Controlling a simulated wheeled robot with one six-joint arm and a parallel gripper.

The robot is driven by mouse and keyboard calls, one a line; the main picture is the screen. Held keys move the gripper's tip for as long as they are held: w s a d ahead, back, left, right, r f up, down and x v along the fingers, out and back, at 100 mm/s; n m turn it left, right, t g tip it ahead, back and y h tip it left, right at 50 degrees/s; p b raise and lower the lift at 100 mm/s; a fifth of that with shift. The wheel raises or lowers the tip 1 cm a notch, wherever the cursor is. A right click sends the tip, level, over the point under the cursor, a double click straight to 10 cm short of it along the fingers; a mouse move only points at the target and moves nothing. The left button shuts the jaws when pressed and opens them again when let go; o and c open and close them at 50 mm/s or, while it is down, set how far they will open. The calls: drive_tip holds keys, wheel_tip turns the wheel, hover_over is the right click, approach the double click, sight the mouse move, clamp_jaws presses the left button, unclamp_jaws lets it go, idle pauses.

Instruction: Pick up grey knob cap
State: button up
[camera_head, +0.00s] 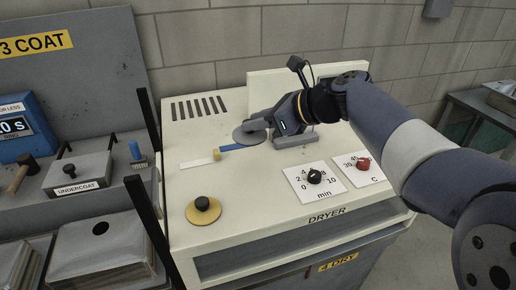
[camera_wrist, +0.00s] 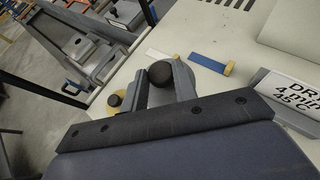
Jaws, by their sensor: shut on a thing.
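The grey knob cap (camera_head: 243,138) is a flat grey disc near the back middle of the cream dryer top. My gripper (camera_head: 258,126) reaches over it from the right, and its fingers hide most of the knob. In the wrist view, a round black knob (camera_wrist: 160,73) sits between the two grey fingers of my gripper (camera_wrist: 165,82), which are shut on it. I cannot tell whether the cap touches the dryer top.
A yellow disc with a black knob (camera_head: 203,210) lies at the front left of the dryer top (camera_head: 250,195). A blue strip (camera_head: 240,146) and a white strip (camera_head: 197,164) lie beside the cap. A sign stand (camera_head: 296,138) is close right. Dials (camera_head: 314,177) are in front.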

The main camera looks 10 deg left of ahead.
sight(258, 134)
wheel_tip(258, 134, up, 15)
drive_tip(key=p, duration=0.1)
